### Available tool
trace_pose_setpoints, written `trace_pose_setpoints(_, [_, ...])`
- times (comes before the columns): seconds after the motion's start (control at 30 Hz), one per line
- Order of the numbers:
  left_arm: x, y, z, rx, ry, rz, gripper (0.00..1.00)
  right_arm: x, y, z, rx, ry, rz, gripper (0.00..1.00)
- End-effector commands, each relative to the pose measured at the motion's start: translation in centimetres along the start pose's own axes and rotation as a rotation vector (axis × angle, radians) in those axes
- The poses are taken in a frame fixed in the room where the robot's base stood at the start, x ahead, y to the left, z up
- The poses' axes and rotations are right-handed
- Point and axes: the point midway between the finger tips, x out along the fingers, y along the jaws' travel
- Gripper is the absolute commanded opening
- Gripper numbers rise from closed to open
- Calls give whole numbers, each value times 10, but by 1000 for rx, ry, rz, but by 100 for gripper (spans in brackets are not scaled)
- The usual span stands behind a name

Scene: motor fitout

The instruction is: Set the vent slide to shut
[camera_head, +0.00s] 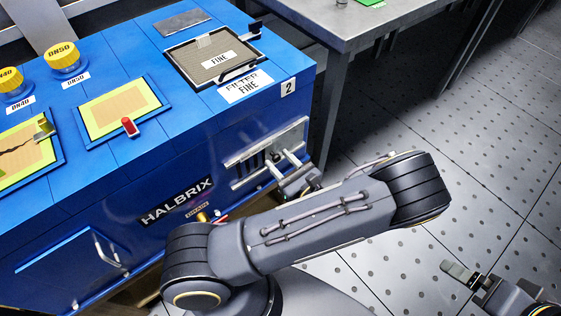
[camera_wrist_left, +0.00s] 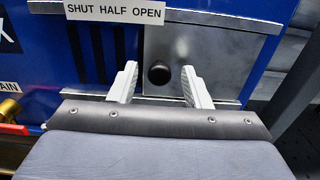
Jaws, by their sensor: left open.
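The vent slide (camera_wrist_left: 205,45) is a silver plate with a round black knob (camera_wrist_left: 158,74), in rails on the blue cabinet's front. Several dark slots (camera_wrist_left: 100,45) show uncovered left of the plate. My left gripper (camera_wrist_left: 160,84) is open, one finger on each side of the knob, with visible gaps. In the head view, the left gripper (camera_head: 284,166) is at the vent (camera_head: 262,158). My right gripper (camera_head: 466,277) is at the lower right, away from the cabinet; its opening is unclear.
The blue cabinet top holds a FINE filter tray (camera_head: 250,72), a yellow panel with a red handle (camera_head: 129,126) and yellow DN50 cap (camera_head: 64,56). A brass drain fitting (camera_wrist_left: 10,109) sits low left of the vent. A metal table (camera_head: 345,30) stands behind right. Floor at right is clear.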

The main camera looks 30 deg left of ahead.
Motion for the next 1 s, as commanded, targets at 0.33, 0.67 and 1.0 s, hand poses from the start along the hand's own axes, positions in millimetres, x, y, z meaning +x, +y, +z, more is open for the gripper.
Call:
trace_pose_setpoints(0.33, [5,0,0,-1,1,0,43,0,0,0,0,0,0,92])
trace_pose_setpoints(0.67, [5,0,0,-1,1,0,0,0,0,0,0,0,0,92])
trace_pose_setpoints(1.0, [4,9,1,3,1,0,0,-2,-1,-1,0,0,0,92])
